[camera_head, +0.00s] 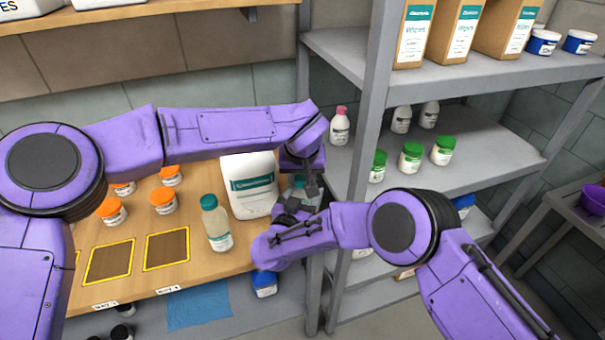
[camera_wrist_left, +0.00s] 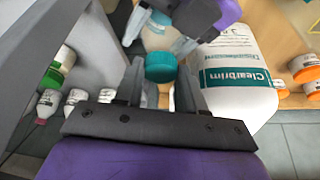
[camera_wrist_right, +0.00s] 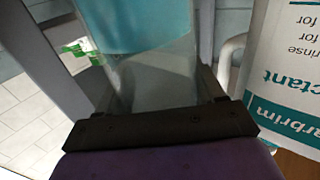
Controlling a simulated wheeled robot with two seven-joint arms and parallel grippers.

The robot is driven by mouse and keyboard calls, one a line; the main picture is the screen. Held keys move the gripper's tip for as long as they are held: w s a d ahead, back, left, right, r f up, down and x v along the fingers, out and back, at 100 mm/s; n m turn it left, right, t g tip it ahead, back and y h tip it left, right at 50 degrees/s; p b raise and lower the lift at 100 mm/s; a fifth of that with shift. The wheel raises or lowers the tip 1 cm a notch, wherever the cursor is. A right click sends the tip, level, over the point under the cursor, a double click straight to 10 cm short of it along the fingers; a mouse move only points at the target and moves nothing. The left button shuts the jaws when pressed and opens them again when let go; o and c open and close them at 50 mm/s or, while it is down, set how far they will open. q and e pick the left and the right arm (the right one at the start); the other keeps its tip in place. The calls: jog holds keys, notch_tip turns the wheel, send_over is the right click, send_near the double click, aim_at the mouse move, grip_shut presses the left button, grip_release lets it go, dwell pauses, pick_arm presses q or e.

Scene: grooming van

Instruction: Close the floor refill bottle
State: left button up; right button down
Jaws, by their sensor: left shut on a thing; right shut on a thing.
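The neck is hidden, so I cannot tell whether the cap is seated. In the head view my grippers mostly cover the bottle.
A large white Clearbrim jug (camera_head: 250,187) stands close beside my grippers on the wooden table (camera_head: 205,262). A teal-capped bottle (camera_head: 216,225) and orange-lidded jars (camera_head: 112,211) stand left of it. A grey shelf post (camera_head: 362,110) with bottles behind it is close on the right.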

pick_arm(q)
jog(key=m, duration=0.2)
jog(key=m+h, duration=0.1)
jog(key=shift+a+m+h, duration=0.3)
jog(key=shift+a+m, duration=0.05)
jog(key=shift+m, duration=0.05)
jog(key=o, duration=1)
jog(key=shift+d, duration=0.1)
jog(key=shift+r, duration=2.25)
jog(key=shift+c, duration=0.4)
